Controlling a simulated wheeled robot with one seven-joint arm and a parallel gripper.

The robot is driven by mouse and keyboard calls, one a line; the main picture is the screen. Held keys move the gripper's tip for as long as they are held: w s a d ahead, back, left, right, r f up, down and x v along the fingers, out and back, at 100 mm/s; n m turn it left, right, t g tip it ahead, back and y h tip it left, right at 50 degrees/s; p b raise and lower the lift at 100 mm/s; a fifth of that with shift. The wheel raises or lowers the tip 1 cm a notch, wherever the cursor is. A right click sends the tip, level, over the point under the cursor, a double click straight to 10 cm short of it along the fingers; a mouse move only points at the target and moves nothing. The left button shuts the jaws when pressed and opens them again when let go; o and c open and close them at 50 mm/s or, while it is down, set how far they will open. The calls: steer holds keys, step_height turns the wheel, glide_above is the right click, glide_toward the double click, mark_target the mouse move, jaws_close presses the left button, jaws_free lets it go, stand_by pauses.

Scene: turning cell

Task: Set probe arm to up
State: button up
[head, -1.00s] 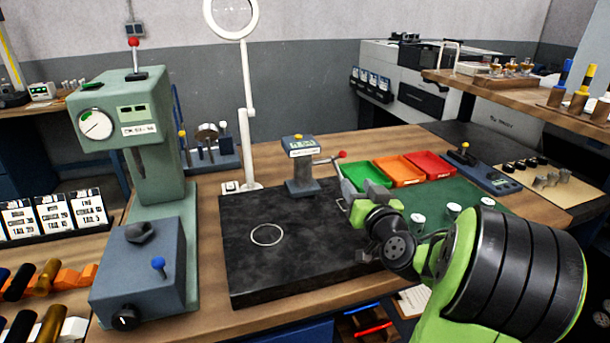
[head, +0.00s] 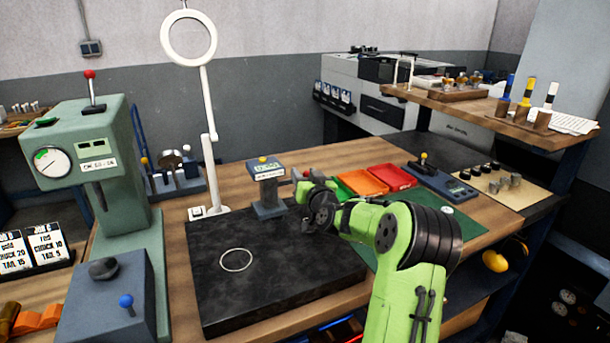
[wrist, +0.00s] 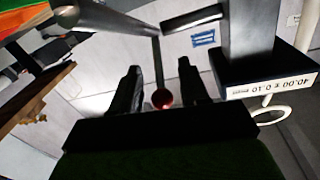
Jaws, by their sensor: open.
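The gauge stand (head: 268,190) stands upright on the black surface plate, with a lit display on its head. In the wrist view its dark head (wrist: 268,68) shows with a "40.00 ± 0.10" label. The probe arm (wrist: 158,62) is a thin rod ending in a red ball (wrist: 162,98). My gripper (wrist: 160,82) is open, with one finger on each side of the red ball; I cannot tell whether either touches it. In the head view my gripper (head: 298,180) is just right of the gauge head and largely hides the probe arm.
The black surface plate (head: 215,290) is bare around a white ring mark. A green press (head: 120,165) with its own red-knobbed lever stands at left. A white magnifier lamp (head: 207,115) rises behind the plate. Orange (head: 362,183) and red (head: 393,177) trays lie behind my arm.

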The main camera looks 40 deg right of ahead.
jaws_close()
steer(key=shift+r, duration=0.1)
stand_by(0.3)
